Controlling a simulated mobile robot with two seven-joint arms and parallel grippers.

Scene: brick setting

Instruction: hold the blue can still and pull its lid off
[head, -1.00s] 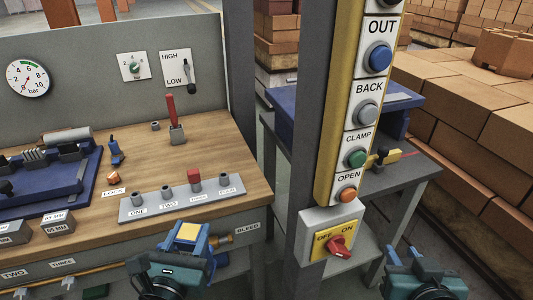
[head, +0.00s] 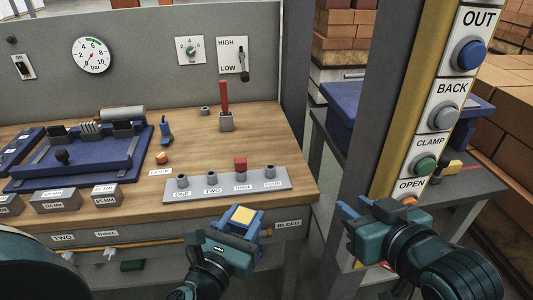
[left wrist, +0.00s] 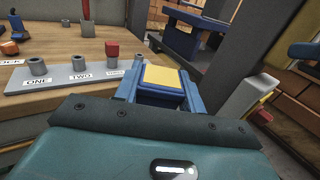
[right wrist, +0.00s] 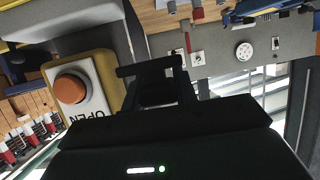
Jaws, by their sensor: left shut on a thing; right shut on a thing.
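The blue can (left wrist: 158,96) is box-shaped in view and has a flat yellow top (left wrist: 163,77). My left gripper (head: 245,216) is shut on it and holds it in front of the bench edge. In the left wrist view its two blue fingers flank the can. My right gripper (head: 359,206) is to the right, well apart from the can, by the OPEN button of the button post. It is shut on a dark thing (right wrist: 155,92) between its fingers, too shadowed to make out. I cannot tell whether this is the lid.
The post with buttons (head: 445,118) stands right of the bench, close to my right gripper. An orange button (right wrist: 70,88) is close in the right wrist view.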

